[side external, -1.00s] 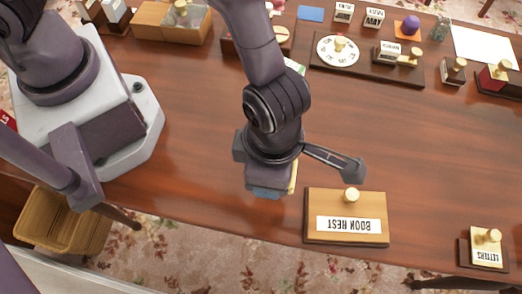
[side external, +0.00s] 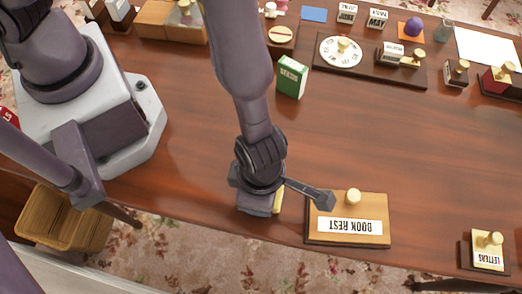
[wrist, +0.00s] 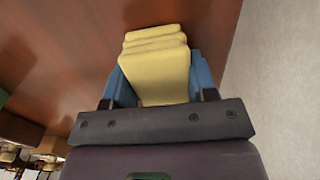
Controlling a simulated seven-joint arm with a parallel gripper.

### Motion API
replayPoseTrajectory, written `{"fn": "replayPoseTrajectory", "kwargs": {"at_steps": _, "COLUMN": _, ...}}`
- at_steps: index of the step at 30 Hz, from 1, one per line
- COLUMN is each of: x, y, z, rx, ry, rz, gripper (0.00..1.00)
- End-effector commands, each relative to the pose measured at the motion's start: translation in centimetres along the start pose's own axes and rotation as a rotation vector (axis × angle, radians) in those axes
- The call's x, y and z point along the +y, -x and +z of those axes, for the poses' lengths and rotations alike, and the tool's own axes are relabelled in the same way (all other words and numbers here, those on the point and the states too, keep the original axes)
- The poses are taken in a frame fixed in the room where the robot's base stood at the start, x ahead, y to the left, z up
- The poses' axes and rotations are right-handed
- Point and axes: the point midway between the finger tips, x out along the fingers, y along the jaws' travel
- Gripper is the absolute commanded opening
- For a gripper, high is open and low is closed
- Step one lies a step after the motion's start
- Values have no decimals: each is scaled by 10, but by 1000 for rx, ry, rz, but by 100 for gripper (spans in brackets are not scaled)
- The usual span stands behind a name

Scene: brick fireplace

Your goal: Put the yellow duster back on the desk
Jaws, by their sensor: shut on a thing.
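The yellow duster (wrist: 155,45) is folded and sits between the two blue fingers of my gripper (wrist: 157,78) in the wrist view. My gripper is shut on it. In the side view my gripper (side external: 262,205) is low near the front edge of the brown desk (side external: 180,150), just left of the book rest. Only a thin strip of the yellow duster (side external: 279,198) shows there beside my wrist. The fingertips are hidden from the side, so I cannot tell whether the duster touches the desk.
The wooden book rest (side external: 375,205) stands close to the right of my gripper. A green box (side external: 291,77) stands farther back. A letters block (side external: 488,250) is at the front right. A wicker basket (side external: 65,218) is below the front edge. The middle of the desk is clear.

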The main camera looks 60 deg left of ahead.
Motion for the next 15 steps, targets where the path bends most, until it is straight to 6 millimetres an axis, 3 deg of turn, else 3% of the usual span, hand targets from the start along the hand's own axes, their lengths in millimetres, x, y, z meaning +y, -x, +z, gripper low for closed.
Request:
{"fn": "replayPoseTrajectory", "kwargs": {"at_steps": 5, "x": 0, "y": -3, "z": 0, "rx": 1, "ry": 0, "rz": 0, "gripper": 33}}
{"fn": "replayPoseTrajectory", "kwargs": {"at_steps": 6, "x": 0, "y": -3, "z": 0, "rx": 0, "ry": 0, "rz": 0, "gripper": 61}}
{"fn": "replayPoseTrajectory", "kwargs": {"at_steps": 8, "x": 0, "y": -2, "z": 0, "rx": 0, "ry": 0, "rz": 0, "gripper": 75}}
{"fn": "replayPoseTrajectory", "kwargs": {"at_steps": 15, "x": 0, "y": -2, "z": 0, "rx": 1, "ry": 0, "rz": 0, "gripper": 78}}
